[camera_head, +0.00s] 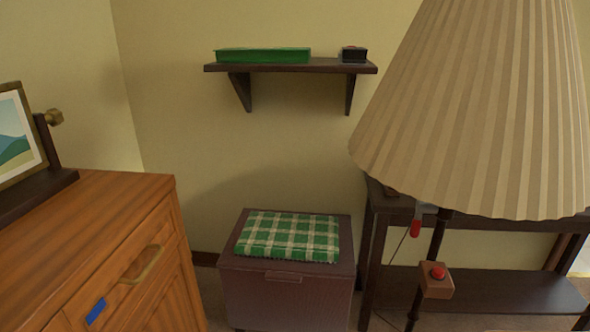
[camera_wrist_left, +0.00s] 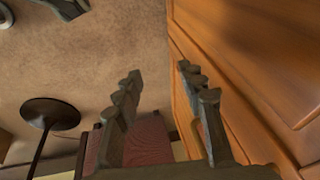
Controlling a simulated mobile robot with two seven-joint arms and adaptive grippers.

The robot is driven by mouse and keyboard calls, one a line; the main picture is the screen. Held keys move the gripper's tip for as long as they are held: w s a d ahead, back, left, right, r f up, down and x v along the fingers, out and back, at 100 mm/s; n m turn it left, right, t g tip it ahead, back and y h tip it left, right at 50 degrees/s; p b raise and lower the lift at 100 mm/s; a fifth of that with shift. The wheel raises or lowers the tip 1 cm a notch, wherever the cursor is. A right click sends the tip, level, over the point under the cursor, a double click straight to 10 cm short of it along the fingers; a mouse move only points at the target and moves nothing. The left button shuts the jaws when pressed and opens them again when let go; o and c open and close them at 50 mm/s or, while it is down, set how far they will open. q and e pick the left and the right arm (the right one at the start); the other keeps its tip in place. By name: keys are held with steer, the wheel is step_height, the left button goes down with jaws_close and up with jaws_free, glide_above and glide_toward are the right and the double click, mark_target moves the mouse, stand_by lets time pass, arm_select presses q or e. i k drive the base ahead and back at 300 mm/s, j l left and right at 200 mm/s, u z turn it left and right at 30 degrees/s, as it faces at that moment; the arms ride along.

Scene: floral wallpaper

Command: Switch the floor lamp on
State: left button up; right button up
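The floor lamp has a large pleated beige shade (camera_head: 475,115) at the right of the head view, on a thin dark pole (camera_head: 439,238). A small brown switch box with a red button (camera_head: 437,273) sits on the pole below the shade. The lamp's dark round base (camera_wrist_left: 50,113) shows at the left of the left wrist view. My left gripper (camera_wrist_left: 158,80) is open and empty, beside the wooden cabinet and away from the lamp. No gripper shows in the head view. Grey parts, possibly my right gripper (camera_wrist_left: 45,8), are cut off at the wrist view's top left.
A wooden cabinet (camera_head: 110,225) stands at left, with a picture frame (camera_head: 18,135) on top. A dark chest (camera_head: 285,300) with a green checked cushion (camera_head: 288,237) stands by the wall. A dark console table (camera_head: 490,292) is behind the lamp. A wall shelf (camera_head: 290,67) hangs above.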

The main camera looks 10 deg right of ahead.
mark_target(438, 272)
steer(key=z, duration=1.1)
